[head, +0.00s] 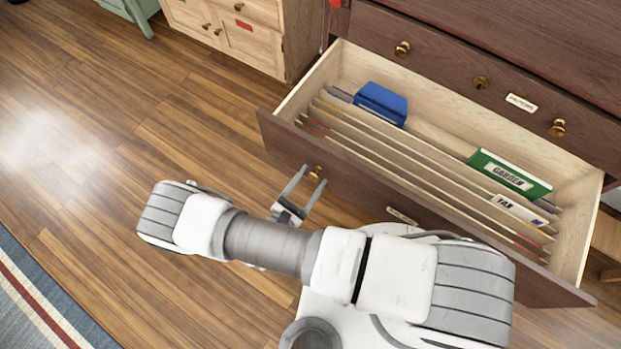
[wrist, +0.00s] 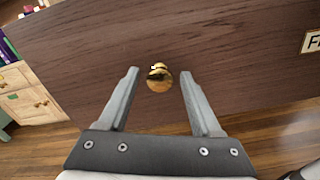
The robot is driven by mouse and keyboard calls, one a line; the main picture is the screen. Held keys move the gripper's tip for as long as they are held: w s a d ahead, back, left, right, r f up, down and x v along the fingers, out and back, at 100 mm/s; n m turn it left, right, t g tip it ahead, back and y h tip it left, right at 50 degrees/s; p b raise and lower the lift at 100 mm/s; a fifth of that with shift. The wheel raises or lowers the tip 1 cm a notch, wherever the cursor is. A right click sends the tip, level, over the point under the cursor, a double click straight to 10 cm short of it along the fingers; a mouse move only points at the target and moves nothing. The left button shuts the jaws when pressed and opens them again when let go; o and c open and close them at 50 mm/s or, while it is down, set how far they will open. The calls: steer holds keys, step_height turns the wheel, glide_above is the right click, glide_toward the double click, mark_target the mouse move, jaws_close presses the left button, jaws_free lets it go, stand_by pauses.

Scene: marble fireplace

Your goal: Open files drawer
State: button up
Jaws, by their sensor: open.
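The files drawer (head: 350,186) of a dark wood cabinet is pulled well out. Hanging folders stand inside it, with a blue box (head: 381,103), a green "GARDEN" folder (head: 509,174) and a "TAX" tab (head: 517,209). My gripper (head: 308,187) is open in front of the drawer's left brass knob (head: 316,172). In the wrist view the knob (wrist: 159,78) sits between and just past the two fingertips (wrist: 158,82), and the fingers do not grip it. Part of a label (wrist: 312,40) shows on the drawer front at the right edge.
A closed upper drawer (head: 470,75) with brass knobs is above. A light wood cabinet (head: 235,32) stands to the left, with a green piece of furniture (head: 133,12) beyond it. The wood floor (head: 110,120) at left is clear, with a striped rug (head: 40,310) at lower left.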

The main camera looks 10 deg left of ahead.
steer(key=shift+s, duration=0.1)
steer(key=p+v, duration=0.1)
steer(key=v, duration=1.6)
steer(key=shift+p, duration=0.3)
steer(key=shift+s+r, duration=0.1)
